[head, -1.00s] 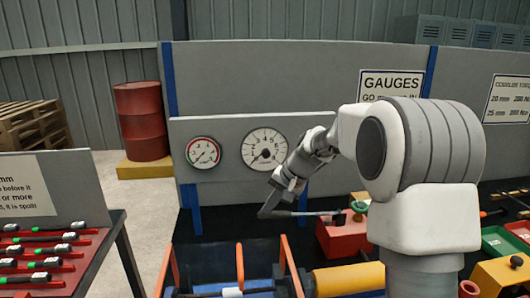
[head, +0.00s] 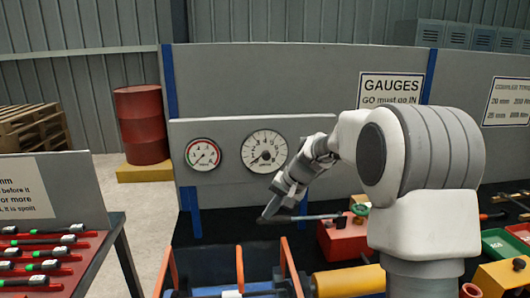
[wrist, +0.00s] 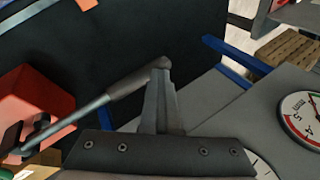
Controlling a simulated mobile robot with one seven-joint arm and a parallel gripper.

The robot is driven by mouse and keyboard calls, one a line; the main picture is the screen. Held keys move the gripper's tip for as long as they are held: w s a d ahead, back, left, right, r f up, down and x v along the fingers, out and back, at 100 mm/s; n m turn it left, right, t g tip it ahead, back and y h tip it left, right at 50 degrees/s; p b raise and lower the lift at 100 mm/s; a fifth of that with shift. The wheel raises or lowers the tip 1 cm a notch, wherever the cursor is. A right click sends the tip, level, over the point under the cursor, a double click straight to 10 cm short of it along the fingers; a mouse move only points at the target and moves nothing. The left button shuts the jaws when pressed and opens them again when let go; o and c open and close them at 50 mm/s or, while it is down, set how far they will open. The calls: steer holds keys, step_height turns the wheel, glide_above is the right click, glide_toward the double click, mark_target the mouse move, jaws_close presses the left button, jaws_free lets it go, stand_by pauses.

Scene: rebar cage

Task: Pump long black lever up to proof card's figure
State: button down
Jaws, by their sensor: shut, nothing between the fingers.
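The long lever (head: 315,217) reaches left, roughly level, from a red pump body (head: 338,238) with a green knob (head: 360,208). Its dark grip end (wrist: 128,83) shows in the wrist view, with a grey rod running down-left to the red body (wrist: 30,105). My gripper (head: 268,211) is at the grip's free end; its closed fingers (wrist: 160,78) are beside or against the grip, not around it. Whether they touch is unclear. A large white gauge (head: 264,151) has its needle toward the lower left. No card recognisable as the proof card is in view.
A smaller red-rimmed gauge (head: 203,154) hangs left of the large one on a grey panel (head: 225,130).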

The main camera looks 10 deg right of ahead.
step_height(320, 180, up, 9)
steer(key=d+p, duration=0.2)
steer(key=p, duration=0.4)
steer(key=shift+d, duration=0.25)
steer(key=shift+r, duration=0.15)
